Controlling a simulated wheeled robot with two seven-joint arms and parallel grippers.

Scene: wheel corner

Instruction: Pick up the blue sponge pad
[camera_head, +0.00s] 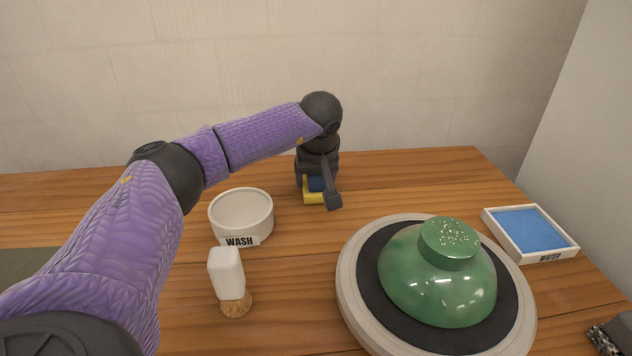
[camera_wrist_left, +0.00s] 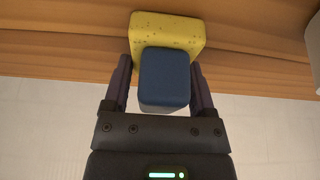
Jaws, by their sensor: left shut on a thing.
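The blue sponge pad (camera_head: 315,183) is a dark blue block with a yellow speckled sponge part (camera_head: 314,197) at its far side. In the left wrist view the blue block (camera_wrist_left: 165,80) sits between my two fingers, with the yellow part (camera_wrist_left: 168,30) beyond the fingertips. My left gripper (camera_head: 322,189) is shut on the blue block and points down at the back of the table. Its finger hides part of the pad in the head view. I cannot tell whether the yellow part touches the wood.
A white WASH bowl (camera_head: 241,216) stands left of the pad, with a white-handled brush (camera_head: 227,275) in front. A green domed piece (camera_head: 437,282) sits on a round wheel (camera_head: 350,300). A WATER tray (camera_head: 498,235) is at right. The back wall (camera_head: 420,90) is close behind the table.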

